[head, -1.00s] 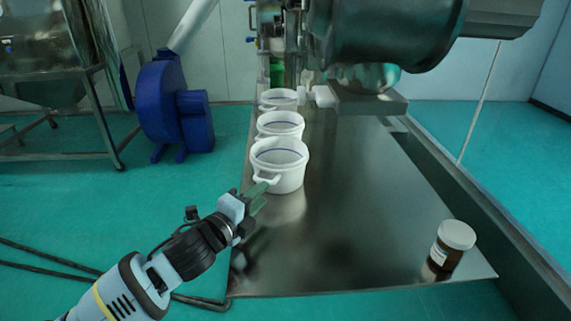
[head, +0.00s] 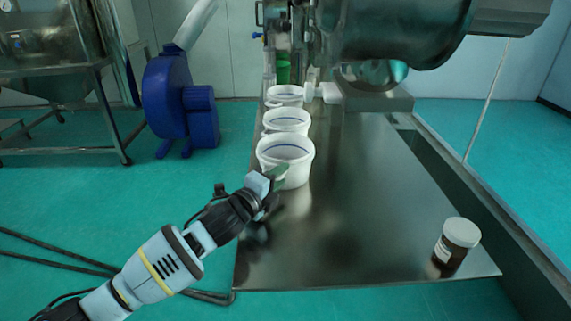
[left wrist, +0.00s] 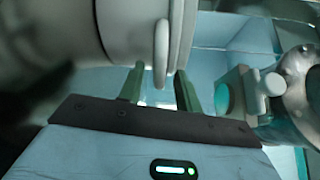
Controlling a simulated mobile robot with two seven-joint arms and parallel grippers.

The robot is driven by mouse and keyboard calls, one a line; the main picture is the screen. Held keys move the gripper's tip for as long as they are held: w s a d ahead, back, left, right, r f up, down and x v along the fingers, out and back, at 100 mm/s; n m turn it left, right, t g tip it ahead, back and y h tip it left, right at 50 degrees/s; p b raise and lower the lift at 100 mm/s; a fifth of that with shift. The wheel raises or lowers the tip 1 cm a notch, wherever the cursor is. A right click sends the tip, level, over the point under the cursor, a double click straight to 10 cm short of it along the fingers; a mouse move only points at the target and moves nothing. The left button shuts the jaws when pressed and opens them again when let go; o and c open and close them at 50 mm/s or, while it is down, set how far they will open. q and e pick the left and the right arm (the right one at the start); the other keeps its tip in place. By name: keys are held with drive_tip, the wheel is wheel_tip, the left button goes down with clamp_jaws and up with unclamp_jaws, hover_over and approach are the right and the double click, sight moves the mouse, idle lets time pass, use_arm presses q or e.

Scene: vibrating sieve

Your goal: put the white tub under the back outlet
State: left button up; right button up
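Three white tubs with handles stand in a row along the left edge of the metal table: the front tub (head: 300,170), the middle tub (head: 288,122) and the back tub (head: 286,95). A white outlet pipe (head: 328,92) shows beside the back tub. My left gripper (head: 281,173) is at the near side of the front tub, covering its handle in the head view. In the left wrist view, its green fingers (left wrist: 160,88) are apart, with a tub handle (left wrist: 161,52) between or just beyond them; contact cannot be told. My right gripper is out of view.
The metal table (head: 350,220) is bare through its middle. A brown jar with a white lid (head: 456,248) stands at its front right corner. A large machine (head: 390,35) overhangs the back. A blue blower (head: 178,105) stands on the floor to the left.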

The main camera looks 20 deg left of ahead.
use_arm(q)
drive_tip(key=shift+w+d, duration=0.1)
drive_tip(key=shift+w, duration=0.2)
clamp_jaws()
idle(0.5)
